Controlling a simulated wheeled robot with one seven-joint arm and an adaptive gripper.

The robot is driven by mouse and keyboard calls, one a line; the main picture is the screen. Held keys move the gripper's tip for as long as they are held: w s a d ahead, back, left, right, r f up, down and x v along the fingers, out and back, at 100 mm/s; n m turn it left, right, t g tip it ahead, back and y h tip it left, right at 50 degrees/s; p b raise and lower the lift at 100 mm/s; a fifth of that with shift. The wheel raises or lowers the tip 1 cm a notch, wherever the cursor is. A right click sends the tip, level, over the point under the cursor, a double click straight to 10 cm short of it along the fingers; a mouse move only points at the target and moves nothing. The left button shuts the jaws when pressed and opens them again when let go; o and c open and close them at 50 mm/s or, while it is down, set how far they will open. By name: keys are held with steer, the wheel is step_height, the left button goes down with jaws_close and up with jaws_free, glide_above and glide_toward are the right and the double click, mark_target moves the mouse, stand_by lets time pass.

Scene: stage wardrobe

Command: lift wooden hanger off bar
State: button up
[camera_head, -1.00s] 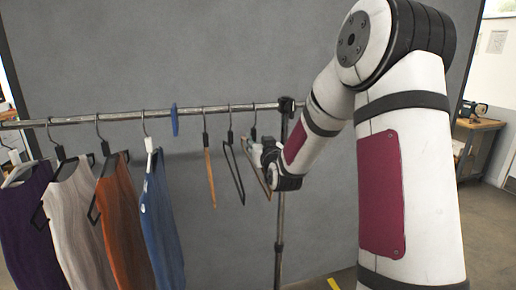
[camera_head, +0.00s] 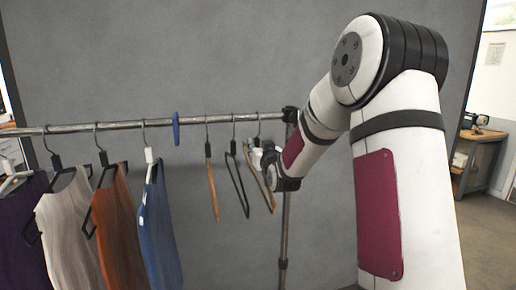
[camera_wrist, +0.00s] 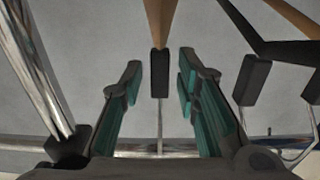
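A wooden hanger (camera_head: 262,188) hangs at the right end of the bar (camera_head: 80,128), close to my gripper. In the wrist view its wood (camera_wrist: 161,18) and black neck (camera_wrist: 160,75) line up between my two fingers. My gripper (camera_wrist: 160,65) is open, with teal pads facing the neck and a gap on each side. The depth of the neck between the fingers is hard to judge. In the head view my gripper (camera_head: 263,155) is small and partly covers the hanger's top. A second wooden hanger (camera_head: 211,190) hangs farther left.
A black hanger (camera_head: 238,185) hangs just left of my gripper, close beside it in the wrist view (camera_wrist: 250,80). The rack's post (camera_head: 286,225) stands at the right. Several garments and a blue divider (camera_head: 176,129) are farther left.

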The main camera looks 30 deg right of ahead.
jaws_close()
steer(key=shift+r+p, duration=0.55)
steer(key=shift+r, duration=1.15)
steer(key=p+v, duration=0.4)
steer(key=v, duration=0.4)
stand_by(0.8)
